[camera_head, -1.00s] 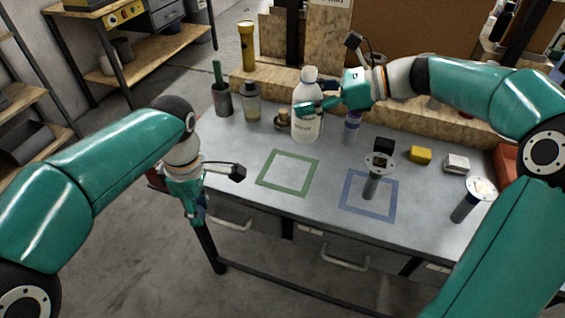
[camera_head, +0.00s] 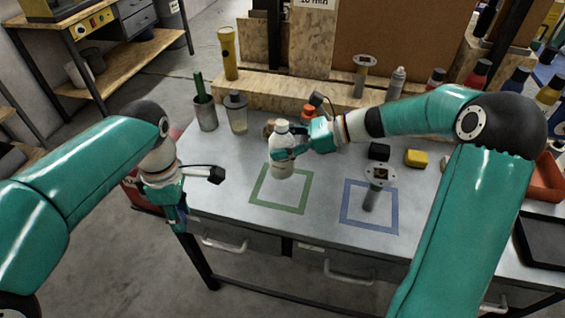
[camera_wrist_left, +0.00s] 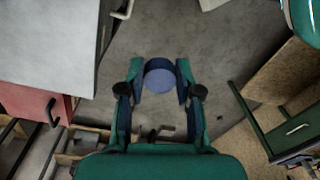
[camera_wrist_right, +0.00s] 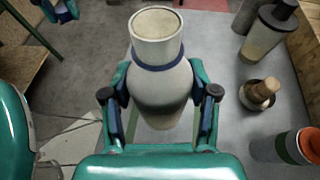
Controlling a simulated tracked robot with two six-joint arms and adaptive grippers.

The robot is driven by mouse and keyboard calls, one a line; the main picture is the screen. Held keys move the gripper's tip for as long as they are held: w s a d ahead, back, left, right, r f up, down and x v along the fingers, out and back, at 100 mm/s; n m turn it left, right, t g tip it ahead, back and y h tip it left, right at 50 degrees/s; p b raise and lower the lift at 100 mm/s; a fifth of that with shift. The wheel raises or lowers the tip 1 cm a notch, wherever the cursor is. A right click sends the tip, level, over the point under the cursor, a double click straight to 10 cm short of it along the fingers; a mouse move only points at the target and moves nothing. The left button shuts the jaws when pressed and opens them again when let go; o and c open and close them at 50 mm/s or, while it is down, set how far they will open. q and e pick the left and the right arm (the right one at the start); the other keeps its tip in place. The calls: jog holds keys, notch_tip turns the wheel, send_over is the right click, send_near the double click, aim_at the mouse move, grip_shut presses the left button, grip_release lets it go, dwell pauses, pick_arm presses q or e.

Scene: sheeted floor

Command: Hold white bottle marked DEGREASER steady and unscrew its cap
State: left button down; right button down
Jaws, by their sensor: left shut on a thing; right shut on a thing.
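The white bottle (camera_head: 282,160) is upright with its pale cap (camera_head: 281,127) on, near the far edge of the green square. Its label is too blurred to read. My right gripper (camera_head: 291,153) is shut around its body from the right. In the right wrist view the bottle (camera_wrist_right: 161,85) sits between both fingers, with a blue ring under the cap. I cannot tell whether its base touches the bench. My left gripper (camera_head: 174,214) hangs left of the bench, away from the bottle, shut on a blue round thing (camera_wrist_left: 159,78) seen end-on between its fingers.
The green square (camera_head: 280,208) and blue square (camera_head: 370,224) are marked on the bench; a flanged post (camera_head: 379,176) stands in the blue one. A black block (camera_head: 379,151) and yellow block (camera_head: 415,158) lie behind. A cup (camera_head: 206,115) and grey-lidded bottle (camera_head: 237,112) stand at the back left.

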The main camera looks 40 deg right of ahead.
aim_at(282, 163)
jog(key=shift+f, duration=3.35)
jog(key=shift+s, duration=0.1)
jog(key=shift+c, duration=1.5)
grip_release()
